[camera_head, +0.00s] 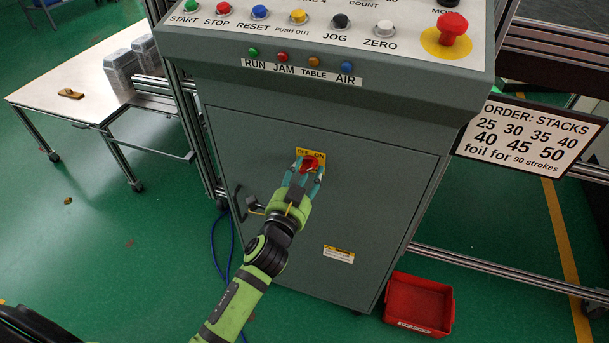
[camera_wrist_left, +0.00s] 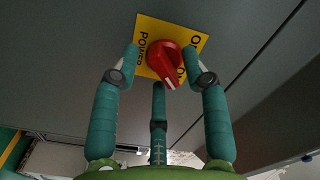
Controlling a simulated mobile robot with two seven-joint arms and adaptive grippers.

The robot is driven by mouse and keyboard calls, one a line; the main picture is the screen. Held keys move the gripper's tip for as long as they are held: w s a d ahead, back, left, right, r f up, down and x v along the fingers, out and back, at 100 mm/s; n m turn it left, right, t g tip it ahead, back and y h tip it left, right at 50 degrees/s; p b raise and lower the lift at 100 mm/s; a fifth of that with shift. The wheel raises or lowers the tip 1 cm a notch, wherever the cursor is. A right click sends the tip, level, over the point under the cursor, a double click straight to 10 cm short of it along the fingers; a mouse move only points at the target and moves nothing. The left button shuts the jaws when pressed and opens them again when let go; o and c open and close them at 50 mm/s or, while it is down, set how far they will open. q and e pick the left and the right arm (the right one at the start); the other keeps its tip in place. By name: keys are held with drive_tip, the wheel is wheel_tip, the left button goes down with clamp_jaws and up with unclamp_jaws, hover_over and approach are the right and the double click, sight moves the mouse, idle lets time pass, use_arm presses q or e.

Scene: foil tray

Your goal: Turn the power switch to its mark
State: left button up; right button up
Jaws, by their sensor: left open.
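The power switch is a red rotary knob (camera_wrist_left: 164,60) on a yellow plate (camera_wrist_left: 194,40) marked POWER, set on the grey cabinet door. In the head view the knob (camera_head: 310,164) is partly covered by my left gripper (camera_head: 305,172), and the plate shows OFF and ON above it. In the left wrist view the green fingers (camera_wrist_left: 158,65) are open, with one on each side of the knob and a third below it. A white line on the knob points down and slightly right. I cannot tell whether any finger touches the knob. My right gripper is not in view.
The sloped control panel (camera_head: 345,103) with buttons overhangs the door. A door handle (camera_head: 240,203) is left of my gripper. A red bin (camera_head: 419,304) stands on the floor at the right. A hanging order sign (camera_head: 528,136) is at the right, and a table (camera_head: 75,98) at the left.

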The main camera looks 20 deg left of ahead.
use_arm(q)
drive_tip(key=s, duration=1.2)
drive_tip(key=shift+a, duration=0.2)
drive_tip(key=s+f+n+g, duration=0.1)
drive_tip(key=s+f+g, duration=0.3)
drive_tip(key=f, duration=1.2)
drive_tip(key=s+f+n+g, duration=0.2)
drive_tip(key=s+f+g, duration=0.2)
drive_tip(key=f, duration=1.2)
drive_tip(key=s+a+f+n+g, duration=0.1)
drive_tip(key=s+a+f+g, duration=0.1)
drive_tip(key=s+f, duration=0.4)
drive_tip(key=s+a+f+n+g, duration=0.1)
drive_tip(key=s+f+g, duration=0.3)
drive_tip(key=s, duration=0.8)
drive_tip(key=s+a+f+n+g, duration=0.2)
drive_tip(key=s+f+g, duration=0.1)
drive_tip(key=s+f, duration=0.5)
drive_tip(key=shift+s+a+f+y, duration=0.15)
drive_tip(key=shift+s+a+y, duration=0.2)
drive_tip(key=shift+s, duration=0.7)
